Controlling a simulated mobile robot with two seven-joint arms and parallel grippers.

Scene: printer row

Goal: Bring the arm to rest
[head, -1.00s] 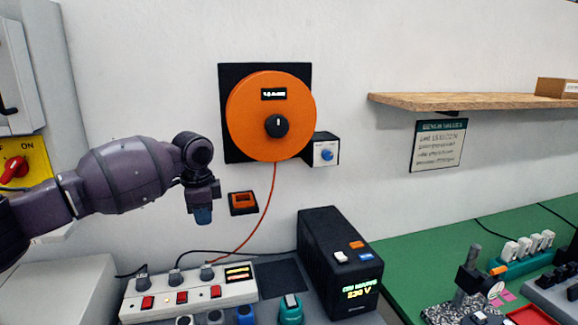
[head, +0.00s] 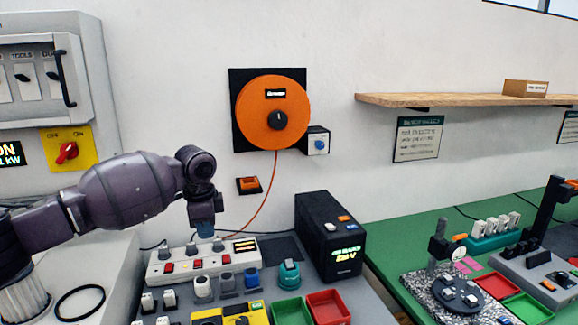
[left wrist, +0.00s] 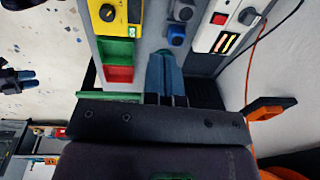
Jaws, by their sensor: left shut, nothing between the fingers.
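My left arm comes in from the left in the head view. Its left gripper (head: 205,229) points down in front of the wall, over the back of the grey bench, near the white power strip (head: 170,268). Its blue fingers are shut with nothing between them. In the left wrist view the shut fingers (left wrist: 165,75) also show, above the bench with its strip and trays. The gripper appears apart from the things below it.
A black box (head: 328,240) stands right of the strip. Green (head: 291,312) and red (head: 328,307) trays lie at the front. A wooden shelf (head: 450,100) juts out at right.

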